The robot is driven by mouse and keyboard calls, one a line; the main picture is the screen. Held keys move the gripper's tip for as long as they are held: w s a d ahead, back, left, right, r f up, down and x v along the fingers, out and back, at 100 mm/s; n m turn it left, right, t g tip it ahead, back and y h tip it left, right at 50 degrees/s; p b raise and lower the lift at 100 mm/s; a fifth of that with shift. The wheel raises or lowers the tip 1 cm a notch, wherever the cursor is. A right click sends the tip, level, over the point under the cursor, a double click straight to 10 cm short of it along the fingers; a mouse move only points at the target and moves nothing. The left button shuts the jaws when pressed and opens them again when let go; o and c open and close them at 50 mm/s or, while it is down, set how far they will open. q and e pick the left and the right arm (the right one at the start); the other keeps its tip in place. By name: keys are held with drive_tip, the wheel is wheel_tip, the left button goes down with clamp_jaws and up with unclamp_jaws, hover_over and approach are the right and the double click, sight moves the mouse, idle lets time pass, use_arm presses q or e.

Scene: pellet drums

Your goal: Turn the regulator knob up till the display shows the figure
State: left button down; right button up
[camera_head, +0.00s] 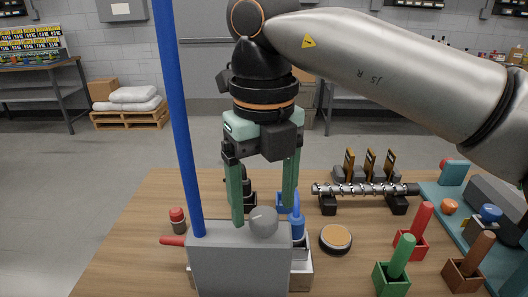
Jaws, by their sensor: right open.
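A grey box (240,262) stands at the near edge of the wooden table, its plain face toward me. A rounded grey knob (263,221) shows at its top edge; I take it for the regulator knob. No display or figure can be read in this view. My right gripper (264,212) points down with its green fingers apart, one on each side of the knob in the picture. The fingertips are partly hidden behind the box and knob, so I cannot tell whether they touch it. My left gripper is not in view.
A tall blue rod (181,120) rises beside the box. A red-capped jar (178,220) stands left; a round tin (336,238), a screw shaft on stands (365,190) and coloured holders with handles (397,270) stand right. The table's left part is mostly clear.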

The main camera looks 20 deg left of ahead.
sight(263, 215)
wheel_tip(263, 215, up, 10)
drive_tip(key=p, duration=0.1)
drive_tip(key=shift+f+p, duration=0.2)
drive_tip(key=shift+p, duration=0.15)
